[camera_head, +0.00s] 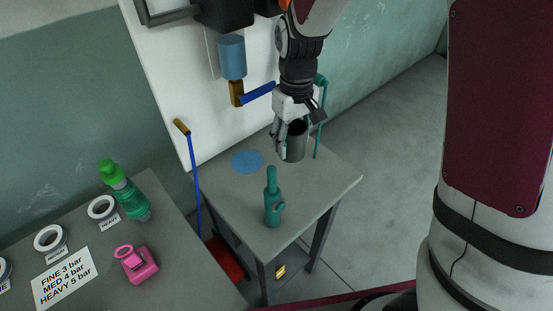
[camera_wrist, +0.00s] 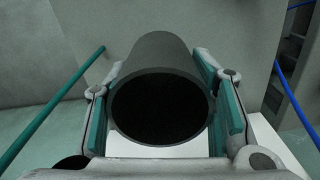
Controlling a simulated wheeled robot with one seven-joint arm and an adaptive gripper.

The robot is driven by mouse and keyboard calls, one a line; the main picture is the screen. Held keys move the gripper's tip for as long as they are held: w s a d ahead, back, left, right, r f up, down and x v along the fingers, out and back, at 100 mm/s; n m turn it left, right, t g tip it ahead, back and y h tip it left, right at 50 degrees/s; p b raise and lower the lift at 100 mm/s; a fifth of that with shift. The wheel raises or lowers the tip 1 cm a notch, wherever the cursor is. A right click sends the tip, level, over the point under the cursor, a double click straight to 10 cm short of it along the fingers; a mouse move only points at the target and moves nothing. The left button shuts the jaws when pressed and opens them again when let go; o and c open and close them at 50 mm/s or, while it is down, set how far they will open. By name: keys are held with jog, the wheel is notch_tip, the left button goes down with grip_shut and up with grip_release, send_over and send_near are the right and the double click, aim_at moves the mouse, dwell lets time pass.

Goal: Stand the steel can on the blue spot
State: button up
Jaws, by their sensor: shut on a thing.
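The steel can (camera_head: 296,144) is a dark grey open-topped cylinder. My gripper (camera_head: 291,136) is shut on it and holds it upright, at the back right of the small grey table. In the wrist view the can (camera_wrist: 160,58) sits between the two teal finger pads, its dark open mouth facing the camera. The blue spot (camera_head: 247,161) is a flat disc on the table, left of the can, and is bare. I cannot tell whether the can's base touches the table.
A teal bottle-shaped object (camera_head: 273,200) stands on the small table (camera_head: 318,190), in front of the can and spot. A second table (camera_head: 180,235) at left holds tape rings, a green bottle (camera_head: 128,192) and a pink object (camera_head: 137,266).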

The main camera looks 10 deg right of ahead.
jog(key=shift+s+a+r+n+b, duration=0.25)
jog(key=shift+a+n, duration=0.15)
jog(key=shift+a, duration=0.2)
jog(key=shift+s+a+r+n+b, duration=0.15)
jog(key=shift+a+r+n, duration=0.1)
jog(key=shift+a+n, duration=0.25)
notch_tip(320, 180, down, 5)
jog(key=shift+s+a+r, duration=0.1)
jog(key=shift+s+a, duration=0.05)
send_over(281, 179)
jog(key=shift+f+b, duration=0.35)
jog(key=shift+f, duration=1.95)
jog(key=shift+f, duration=0.2)
jog(key=o, duration=1.2)
notch_tip(281, 179, up, 13)
jog(key=shift+f+p, duration=0.2)
jog(key=shift+p, duration=0.25)
